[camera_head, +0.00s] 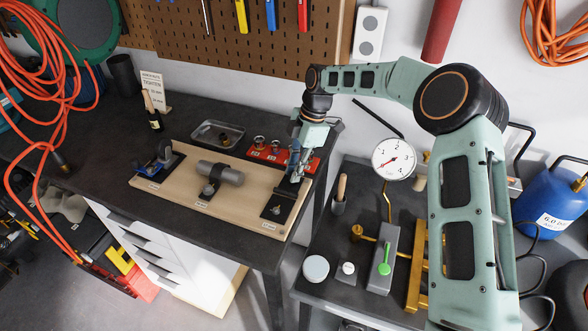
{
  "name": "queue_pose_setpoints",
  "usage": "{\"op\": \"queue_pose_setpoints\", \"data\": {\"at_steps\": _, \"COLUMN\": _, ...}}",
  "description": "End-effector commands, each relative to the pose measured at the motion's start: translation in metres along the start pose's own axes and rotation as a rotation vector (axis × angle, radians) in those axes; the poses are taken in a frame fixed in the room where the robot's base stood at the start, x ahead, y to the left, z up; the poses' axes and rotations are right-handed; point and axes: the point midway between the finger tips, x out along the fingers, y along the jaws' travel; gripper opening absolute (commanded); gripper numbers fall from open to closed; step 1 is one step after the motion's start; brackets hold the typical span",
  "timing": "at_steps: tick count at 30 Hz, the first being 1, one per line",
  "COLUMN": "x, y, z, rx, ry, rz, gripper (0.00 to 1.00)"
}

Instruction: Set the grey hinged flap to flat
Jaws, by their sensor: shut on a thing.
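The wooden board (230,208) lies on the dark workbench and carries several small fixtures. At its right end is a black plate (272,213) with small metal hardware on it. The grey hinged flap (290,188) appears to be at the far part of this plate, just below my gripper. My gripper (295,173) points down there and is shut on the flap. The fingers hide much of the flap, so its exact tilt and its hinge cannot be made out.
On the board, a grey cylinder (219,173) sits mid-way and a blue fixture (158,166) sits left. A red tray (264,153) with round fittings and a metal tray (217,135) lie behind. A gauge (393,159) stands right, above the lower bench.

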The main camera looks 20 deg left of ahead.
Motion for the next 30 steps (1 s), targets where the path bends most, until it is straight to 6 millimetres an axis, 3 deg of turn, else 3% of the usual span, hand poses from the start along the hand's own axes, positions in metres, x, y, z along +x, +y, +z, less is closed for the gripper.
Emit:
{"op": "queue_pose_setpoints", "data": {"at_steps": 11, "x": 0.002, "y": -0.001, "z": 0.001, "rx": 0.002, "ry": 0.004, "rz": -0.005, "gripper": 0.0}}
{"op": "queue_pose_setpoints", "data": {"at_steps": 12, "x": 0.002, "y": -0.001, "z": 0.001, "rx": 0.002, "ry": 0.004, "rz": -0.005, "gripper": 0.18}}
{"op": "queue_pose_setpoints", "data": {"at_steps": 17, "x": 0.002, "y": -0.001, "z": 0.001, "rx": 0.002, "ry": 0.003, "rz": -0.005, "gripper": 0.34}}
{"op": "queue_pose_setpoints", "data": {"at_steps": 26, "x": -0.001, "y": 0.0, "z": 0.001, "rx": 0.002, "ry": 0.003, "rz": -0.003, "gripper": 0.34}}
{"op": "queue_pose_setpoints", "data": {"at_steps": 30, "x": -0.016, "y": 0.001, "z": 0.001, "rx": 0.002, "ry": 0.001, "rz": -0.001, "gripper": 0.34}}
